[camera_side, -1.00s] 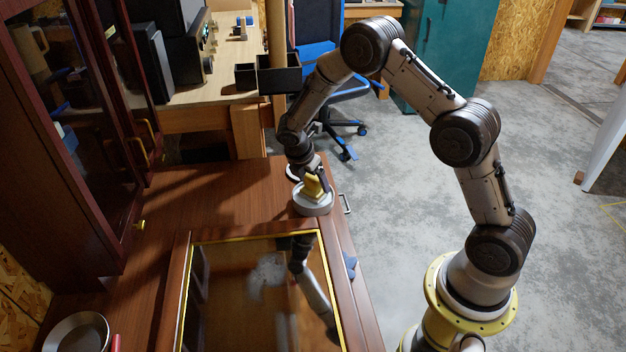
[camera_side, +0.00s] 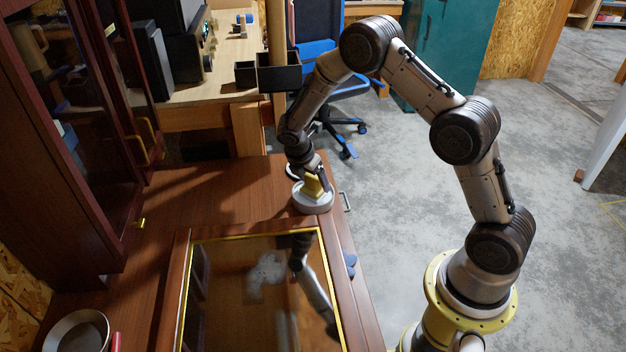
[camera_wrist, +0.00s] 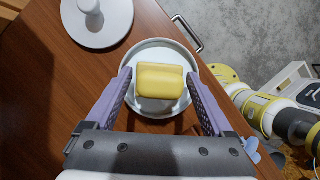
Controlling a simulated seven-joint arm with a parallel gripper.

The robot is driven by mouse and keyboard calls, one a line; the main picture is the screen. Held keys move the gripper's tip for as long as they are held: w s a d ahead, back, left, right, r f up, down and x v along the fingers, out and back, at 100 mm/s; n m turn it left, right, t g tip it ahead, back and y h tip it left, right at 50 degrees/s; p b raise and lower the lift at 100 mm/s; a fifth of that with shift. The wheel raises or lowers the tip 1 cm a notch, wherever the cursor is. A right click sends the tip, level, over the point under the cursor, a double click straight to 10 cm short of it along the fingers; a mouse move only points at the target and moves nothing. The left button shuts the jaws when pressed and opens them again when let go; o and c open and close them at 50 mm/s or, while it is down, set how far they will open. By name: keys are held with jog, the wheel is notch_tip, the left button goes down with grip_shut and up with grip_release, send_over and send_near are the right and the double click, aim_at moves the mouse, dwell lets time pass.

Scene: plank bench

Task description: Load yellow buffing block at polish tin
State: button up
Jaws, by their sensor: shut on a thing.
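The yellow buffing block (camera_side: 313,184) is between the fingers of my gripper (camera_wrist: 160,76), which is shut on it. The block (camera_wrist: 160,82) is over the middle of the round, pale polish tin (camera_side: 313,204), inside its rim as seen from above. In the wrist view the tin (camera_wrist: 150,47) shows around the block, with one finger on each side. I cannot tell whether the block's underside touches the tin's contents. The tin stands on the wooden bench near its right edge.
A round white lid with a knob (camera_wrist: 98,20) lies just behind the tin. A gold-edged framed glass panel (camera_side: 237,236) with a whitish smudge lies in front. A metal bowl (camera_side: 75,333) is at lower left, and a dark cabinet (camera_side: 60,200) stands left. The bench (camera_side: 215,195) between is clear.

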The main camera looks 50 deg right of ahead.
dwell(0.4)
jog(key=shift+r, duration=3.5)
